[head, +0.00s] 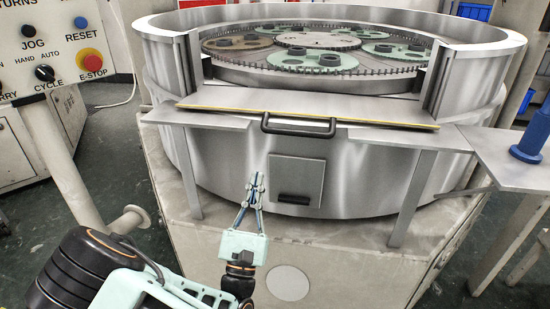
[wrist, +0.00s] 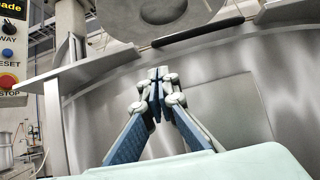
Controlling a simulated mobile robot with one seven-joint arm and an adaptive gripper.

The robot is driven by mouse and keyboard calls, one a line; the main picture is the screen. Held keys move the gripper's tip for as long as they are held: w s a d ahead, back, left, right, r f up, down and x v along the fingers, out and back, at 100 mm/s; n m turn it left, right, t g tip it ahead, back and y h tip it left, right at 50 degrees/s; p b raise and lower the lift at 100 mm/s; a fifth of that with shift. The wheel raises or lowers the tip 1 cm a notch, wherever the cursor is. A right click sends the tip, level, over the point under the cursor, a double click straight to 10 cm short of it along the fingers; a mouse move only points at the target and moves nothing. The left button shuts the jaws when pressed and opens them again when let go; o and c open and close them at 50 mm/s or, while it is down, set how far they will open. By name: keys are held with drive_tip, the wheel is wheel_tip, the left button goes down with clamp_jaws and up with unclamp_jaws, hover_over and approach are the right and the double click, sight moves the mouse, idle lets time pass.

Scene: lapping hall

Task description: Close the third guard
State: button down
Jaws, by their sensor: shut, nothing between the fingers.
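One guard (head: 240,98) shows on the round steel machine, a flat metal panel with a yellow-lined front edge. It lies low across the gap in the machine's wall, leaving the gap open above it. A black handle (head: 298,125) is at the middle of its front edge. No number on it can be read. My gripper (head: 257,178) is shut and empty, pointing up, below and left of the handle and apart from it. In the wrist view, my blue-padded fingers (wrist: 157,76) meet at the tips in front of the steel wall. A dark bar (wrist: 198,32) shows above them.
Inside the machine, several toothed carriers (head: 312,60) lie within a gear ring. A small hatch (head: 297,172) with a black pull is on the wall below. Side shelves (head: 510,155) stick out on legs. A control panel (head: 55,50) stands at left; a blue-handled object (head: 533,135) stands at right.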

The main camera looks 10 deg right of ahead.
drive_tip(key=x, duration=0.9)
drive_tip(key=shift+w+r, duration=0.2)
drive_tip(key=shift+w, duration=0.1)
